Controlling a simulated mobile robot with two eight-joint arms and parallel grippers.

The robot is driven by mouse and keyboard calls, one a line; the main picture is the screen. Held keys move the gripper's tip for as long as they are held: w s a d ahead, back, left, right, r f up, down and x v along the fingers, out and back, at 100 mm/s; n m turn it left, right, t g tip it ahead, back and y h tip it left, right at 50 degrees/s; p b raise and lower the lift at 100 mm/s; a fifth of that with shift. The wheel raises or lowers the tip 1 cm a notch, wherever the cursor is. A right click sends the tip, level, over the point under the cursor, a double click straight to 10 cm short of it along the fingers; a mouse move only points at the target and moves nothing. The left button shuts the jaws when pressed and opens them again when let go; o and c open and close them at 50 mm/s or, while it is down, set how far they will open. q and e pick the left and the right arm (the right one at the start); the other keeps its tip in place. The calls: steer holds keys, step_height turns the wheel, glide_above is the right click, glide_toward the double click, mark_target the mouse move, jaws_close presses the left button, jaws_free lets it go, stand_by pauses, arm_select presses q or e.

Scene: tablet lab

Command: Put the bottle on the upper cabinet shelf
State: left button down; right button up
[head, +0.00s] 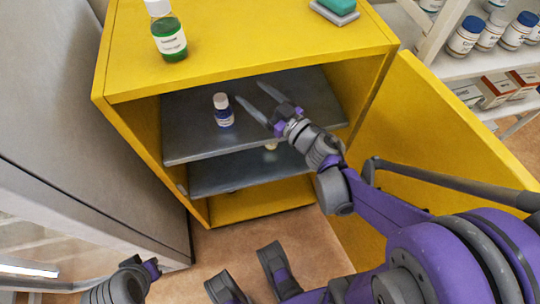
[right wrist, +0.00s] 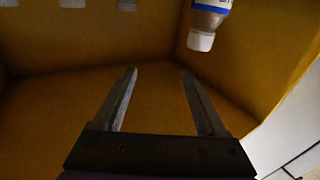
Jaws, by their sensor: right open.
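A small blue bottle with a white cap (head: 223,112) stands upright on the grey upper shelf (head: 185,147) inside the yellow cabinet. My right gripper (head: 249,92) is open and empty over the same shelf, just right of this bottle, with its fingers pointing inward. In the right wrist view the open fingers (right wrist: 162,82) have nothing between them. A white-capped bottle with a blue and white label (right wrist: 204,25) shows cap-down at the top of that view, beyond the fingers; I cannot tell if it is the same bottle.
A green bottle (head: 169,38) and a teal block (head: 336,8) are on the cabinet top (head: 240,45). The yellow door (head: 435,130) stands open at right. A lower shelf (head: 240,178) holds a mostly hidden pale item (head: 271,146). A rack of bottles (head: 464,37) is at upper right.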

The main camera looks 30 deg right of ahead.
steer(key=s+d+f+m+g+h, duration=0.1)
steer(key=s+f+m+g+h, duration=0.1)
steer(key=s+d+f+m+g+h, duration=0.1)
steer(key=s+f+g+h, duration=0.1)
steer(key=h, duration=0.1)
steer(key=s+d+f+m+g+h, duration=0.1)
steer(key=s+d+f+m+h, duration=0.1)
steer(key=h, duration=0.1)
steer(key=shift+s+m+g, duration=0.1)
steer(key=shift+m+g, duration=0.2)
steer(key=shift+g, duration=0.1)
steer(key=s+a+f+n+g+y, duration=0.1)
steer(key=s+a+f+g, duration=0.2)
steer(key=s, duration=0.4)
steer(key=s+a+f+n+g+y, duration=0.1)
steer(key=s+a+f+g+y, duration=0.1)
steer(key=s+a+f+g, duration=0.2)
steer(key=s+a+f, duration=0.1)
steer(key=s, duration=0.2)
steer(key=shift+a+f+g+y, duration=0.2)
steer(key=shift+a+g+y, duration=0.1)
steer(key=shift+a, duration=0.1)
